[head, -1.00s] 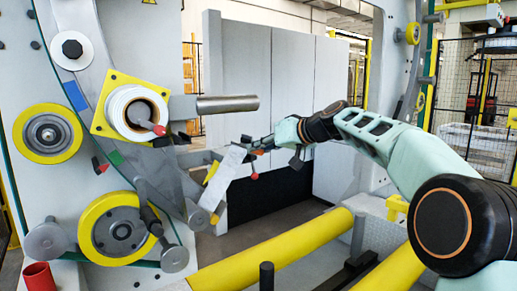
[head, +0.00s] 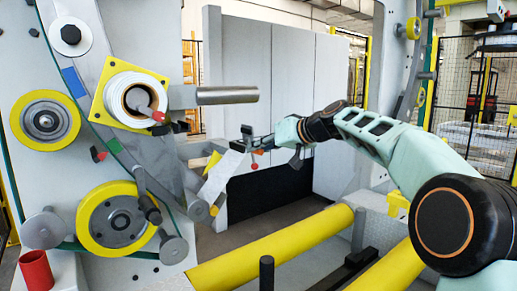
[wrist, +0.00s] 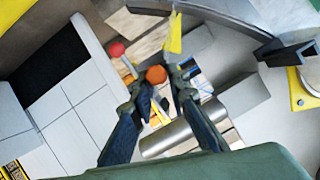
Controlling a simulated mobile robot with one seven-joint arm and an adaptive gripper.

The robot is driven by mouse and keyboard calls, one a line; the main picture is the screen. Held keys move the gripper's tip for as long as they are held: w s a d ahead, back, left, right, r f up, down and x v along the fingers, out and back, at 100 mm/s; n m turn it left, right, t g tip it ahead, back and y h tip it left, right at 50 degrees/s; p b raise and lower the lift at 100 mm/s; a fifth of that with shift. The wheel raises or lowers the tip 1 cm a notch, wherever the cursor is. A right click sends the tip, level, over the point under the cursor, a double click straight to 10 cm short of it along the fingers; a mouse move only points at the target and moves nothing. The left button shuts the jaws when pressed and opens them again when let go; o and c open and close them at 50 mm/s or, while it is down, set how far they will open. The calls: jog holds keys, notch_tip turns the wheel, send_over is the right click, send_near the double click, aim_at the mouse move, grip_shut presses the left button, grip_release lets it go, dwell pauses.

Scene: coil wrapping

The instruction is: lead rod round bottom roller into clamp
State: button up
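A white strip (head: 223,176) slants up from the small rollers near the machine's lower middle towards my gripper (head: 250,142). In the wrist view my gripper (wrist: 164,78) has its fingertips close around a rod end with an orange knob (wrist: 156,74). The knob also shows in the head view (head: 258,152); the rod's body is mostly hidden. A red knob (head: 255,166) hangs just below. A yellow-rimmed roller (head: 117,218) sits low on the left panel, left of the gripper.
A white film roll (head: 132,98) on a yellow plate and a bare metal cylinder (head: 226,95) stick out above. Yellow tubes (head: 272,249) run along the front. A red cup (head: 36,270) stands at lower left. Open floor lies behind the strip.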

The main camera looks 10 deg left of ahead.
jog(key=o, duration=0.6)
jog(key=shift+c, duration=0.2)
jog(key=shift+d, duration=0.15)
